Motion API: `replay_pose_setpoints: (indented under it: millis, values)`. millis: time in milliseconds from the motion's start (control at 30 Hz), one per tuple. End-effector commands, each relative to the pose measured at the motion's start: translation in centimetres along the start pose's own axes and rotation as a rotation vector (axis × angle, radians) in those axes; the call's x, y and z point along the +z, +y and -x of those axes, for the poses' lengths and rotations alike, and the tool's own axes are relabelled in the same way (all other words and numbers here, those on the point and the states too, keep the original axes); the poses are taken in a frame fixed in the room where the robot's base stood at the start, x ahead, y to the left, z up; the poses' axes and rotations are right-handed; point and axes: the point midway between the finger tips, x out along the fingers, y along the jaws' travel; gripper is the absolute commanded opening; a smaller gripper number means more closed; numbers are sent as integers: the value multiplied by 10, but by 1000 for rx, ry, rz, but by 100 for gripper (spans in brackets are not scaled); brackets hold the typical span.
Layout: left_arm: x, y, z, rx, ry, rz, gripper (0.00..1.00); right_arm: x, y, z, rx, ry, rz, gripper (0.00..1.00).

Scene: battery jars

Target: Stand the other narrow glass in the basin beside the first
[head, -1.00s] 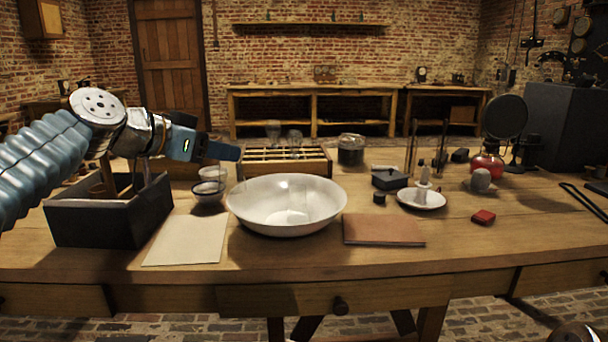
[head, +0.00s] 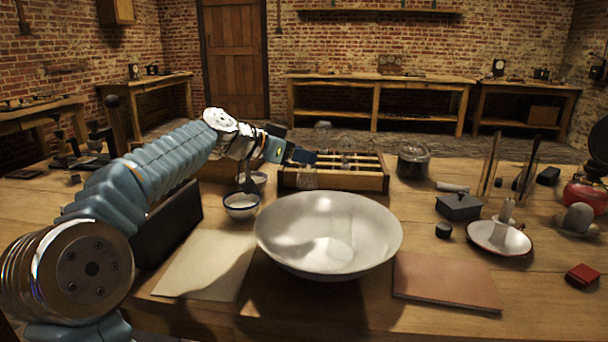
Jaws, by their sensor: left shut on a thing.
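The white basin (head: 275,232) stands at the middle of the table. A faint, clear glass shape with a pale patch (head: 338,250) shows inside it; its outline is hard to make out. My left gripper (head: 308,157) is over the left part of the wooden rack, behind the basin. It is shut on a narrow glass (head: 304,179), which shows only faintly against the rack's front. Another clear glass (head: 322,131) shows just behind the gripper. My right gripper is out of view.
The wooden rack (head: 360,182) is behind the basin. Small bowls (head: 241,208) stand left of it, with a paper sheet (head: 200,268) nearer. A brown book (head: 445,282) lies right of the basin. A dark box (head: 168,225) is partly behind my left arm.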

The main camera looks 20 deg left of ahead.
Motion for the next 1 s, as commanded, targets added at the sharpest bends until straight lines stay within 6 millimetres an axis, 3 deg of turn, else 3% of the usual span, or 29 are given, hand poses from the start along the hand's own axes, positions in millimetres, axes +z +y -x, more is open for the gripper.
replay_pose_setpoints:
  millis: [100,400,567,933,967,1000]
  values:
    - [13,-10,-17,0,-1,3,0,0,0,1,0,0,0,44]
    - [36,-23,-40,-1,-2,2,0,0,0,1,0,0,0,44]
    - [54,-23,-47,-1,0,1,0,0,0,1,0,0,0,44]
    - [58,-22,-49,-1,1,-1,0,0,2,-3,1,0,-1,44]
    - [58,-22,-49,-1,0,-1,42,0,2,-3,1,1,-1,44]
    - [57,-22,-49,-1,0,0,48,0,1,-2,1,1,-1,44]
